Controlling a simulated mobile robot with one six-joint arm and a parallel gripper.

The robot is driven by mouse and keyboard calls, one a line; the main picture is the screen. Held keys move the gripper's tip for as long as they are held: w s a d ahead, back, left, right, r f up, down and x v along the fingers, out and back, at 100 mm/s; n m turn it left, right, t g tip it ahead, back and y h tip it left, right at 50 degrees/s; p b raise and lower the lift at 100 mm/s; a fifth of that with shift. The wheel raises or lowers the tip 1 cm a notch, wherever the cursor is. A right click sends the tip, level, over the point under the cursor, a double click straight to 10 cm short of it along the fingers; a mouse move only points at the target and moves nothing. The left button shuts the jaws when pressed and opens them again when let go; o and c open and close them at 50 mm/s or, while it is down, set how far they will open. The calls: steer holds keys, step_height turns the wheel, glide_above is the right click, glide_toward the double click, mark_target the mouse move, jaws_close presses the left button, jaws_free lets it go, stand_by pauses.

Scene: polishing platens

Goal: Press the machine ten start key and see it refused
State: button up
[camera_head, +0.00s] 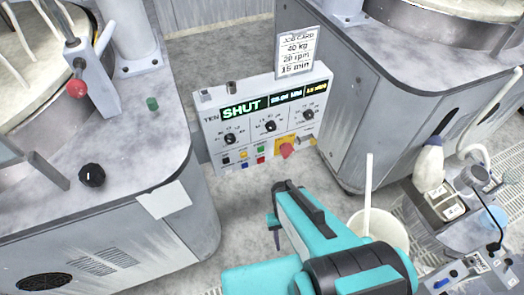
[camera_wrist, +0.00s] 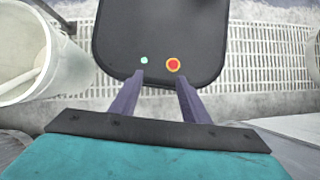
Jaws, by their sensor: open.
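The machine ten control panel (camera_head: 262,118) stands upright in the head view, between two grey machines. Its display (camera_head: 275,100) reads SHUT, with smaller figures beside it. Below are several dials and small keys, including a green key (camera_head: 260,150) and a red key (camera_head: 261,160). The key labels are too small to read, so I cannot tell which one is start. A red knob (camera_head: 287,150) sits on a yellow plate. My gripper (camera_wrist: 160,78) is open and empty in the wrist view, its fingers pointing at a dark rounded surface. It is apart from the panel.
A job card (camera_head: 297,52) above the panel reads 40 kg, 20 rpm, 15 min. A left machine (camera_head: 110,150) and right machine (camera_head: 350,95) flank the panel. A white bucket (camera_head: 385,228) with a stick stands right of my arm. Floor before the panel is clear.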

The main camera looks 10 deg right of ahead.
jaws_close()
stand_by(1.5)
